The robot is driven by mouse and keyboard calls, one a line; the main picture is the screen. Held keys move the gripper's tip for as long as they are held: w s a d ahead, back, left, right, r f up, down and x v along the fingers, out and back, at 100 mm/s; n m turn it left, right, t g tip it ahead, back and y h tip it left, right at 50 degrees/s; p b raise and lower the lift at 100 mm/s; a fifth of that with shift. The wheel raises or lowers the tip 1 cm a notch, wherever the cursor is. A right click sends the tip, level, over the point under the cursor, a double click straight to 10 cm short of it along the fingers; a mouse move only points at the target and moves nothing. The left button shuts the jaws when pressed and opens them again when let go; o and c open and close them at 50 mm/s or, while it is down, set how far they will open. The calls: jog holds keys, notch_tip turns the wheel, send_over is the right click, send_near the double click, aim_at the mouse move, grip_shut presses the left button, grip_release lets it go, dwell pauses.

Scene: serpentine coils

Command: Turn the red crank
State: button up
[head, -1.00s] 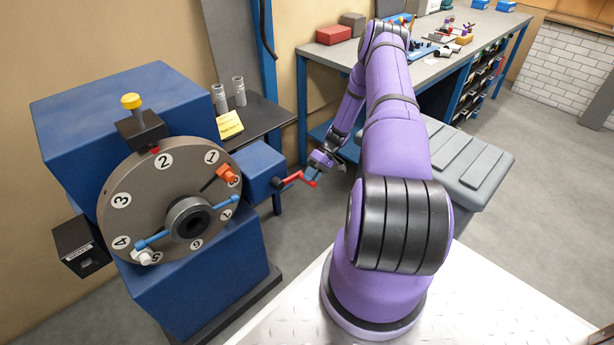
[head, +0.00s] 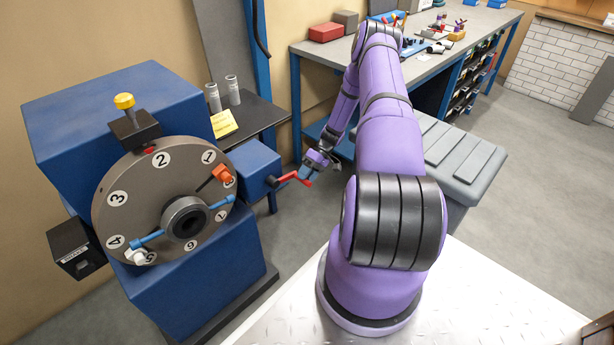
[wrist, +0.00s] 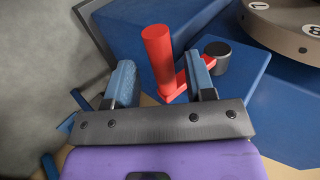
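The red crank (head: 294,177) sticks out from the right side of the blue box on the machine. In the wrist view, its upright red handle (wrist: 158,58) stands between my two blue-padded fingers, and its arm runs to a dark round hub (wrist: 217,57). My gripper (head: 313,165) is at the crank's outer end; it also shows in the wrist view (wrist: 162,85). The fingers are open, with a gap on the left of the handle. The right finger is close to the crank arm; I cannot tell whether it touches. The finger ends partly hide the crank in the head view.
A dark side table (head: 262,115) stands behind the crank. A grey lidded bin (head: 450,150) and a workbench (head: 440,62) are beyond my arm.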

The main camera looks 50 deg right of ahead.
jog(key=s+a+r, duration=0.2)
jog(key=s+a, duration=0.2)
jog(key=s, duration=0.3)
jog(key=s+a+r, duration=0.3)
jog(key=s+a, duration=0.1)
jog(key=s, duration=0.3)
